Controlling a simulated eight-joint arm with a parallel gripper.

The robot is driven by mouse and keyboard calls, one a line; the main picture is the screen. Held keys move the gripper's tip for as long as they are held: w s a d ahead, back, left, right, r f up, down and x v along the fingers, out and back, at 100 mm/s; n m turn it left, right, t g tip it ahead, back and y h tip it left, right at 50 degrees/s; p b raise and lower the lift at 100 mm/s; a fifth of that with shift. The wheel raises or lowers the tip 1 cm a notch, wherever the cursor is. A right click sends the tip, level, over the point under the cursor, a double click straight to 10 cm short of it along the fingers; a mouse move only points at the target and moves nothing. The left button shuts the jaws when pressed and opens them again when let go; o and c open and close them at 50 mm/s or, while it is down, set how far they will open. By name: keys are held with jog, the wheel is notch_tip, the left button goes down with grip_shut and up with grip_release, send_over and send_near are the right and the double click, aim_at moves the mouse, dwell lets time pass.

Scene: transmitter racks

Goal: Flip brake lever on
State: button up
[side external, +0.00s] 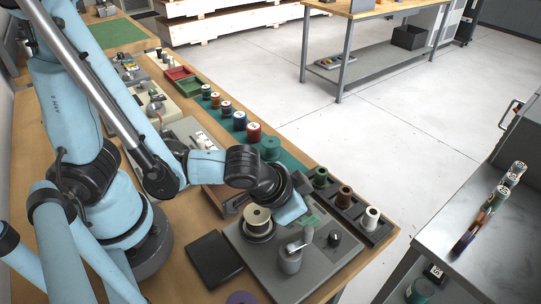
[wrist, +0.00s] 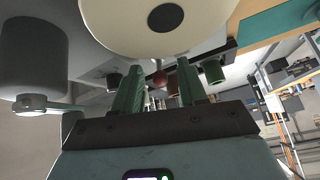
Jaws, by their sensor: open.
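The grey winding machine (side external: 262,268) sits at the near end of the bench. My gripper (side external: 312,220) is low over its far side, beside the cream spool (side external: 258,218). In the wrist view my green gripper fingers (wrist: 159,68) are apart, with nothing held. A small dark red ball knob (wrist: 158,79) shows between them, farther off; it may be the brake lever's end, but I cannot tell its position or whether the fingers touch it. The spool's pale disc (wrist: 150,22) fills the top of the wrist view. In the side view my gripper hides this part of the machine.
A metal crank (side external: 298,246) on a grey post stands in front of my gripper and also shows in the wrist view (wrist: 45,104). A black knob (side external: 333,238) is to its right. A rack with several spools (side external: 372,218) lies behind. A dark flat box (side external: 214,258) lies left.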

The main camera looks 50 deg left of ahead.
jog(key=v, duration=1.1)
jog(key=shift+s+r, duration=0.2)
jog(key=shift+r, duration=0.1)
dwell(0.5)
jog(key=shift+a, duration=0.1)
jog(key=w+a+r+n+y, duration=0.1)
jog(key=w+a, duration=0.5)
jog(key=a, duration=0.8)
jog(key=r+n, duration=0.1)
jog(key=n, duration=0.1)
jog(key=shift+w+n, duration=0.15)
jog(key=shift+n, duration=0.25)
